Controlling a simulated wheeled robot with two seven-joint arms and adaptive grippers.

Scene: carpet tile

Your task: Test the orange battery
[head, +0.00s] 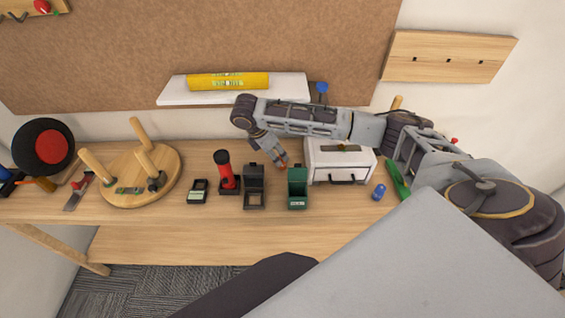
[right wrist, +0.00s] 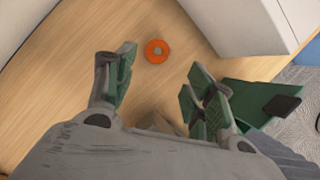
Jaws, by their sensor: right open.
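The orange battery (right wrist: 157,51) stands on the wooden bench, its round top showing just beyond my fingers in the right wrist view. In the head view only a bit of orange (head: 284,164) shows at my fingertips. My right gripper (right wrist: 158,88) is open, a finger to each side and nothing between them; in the head view it (head: 277,158) hangs low over the bench, left of the white drawer box. A small dark device with a pale display (head: 197,191), which looks like the tester, lies left of the red torch. My left gripper is out of view.
A green bin (head: 298,188) and an open dark box (head: 253,187) stand in front of my gripper. The white drawer box (head: 341,162) is close on its right. A red torch (head: 226,172), a blue can-like thing (head: 379,191) and an upturned stool (head: 140,177) also stand on the bench.

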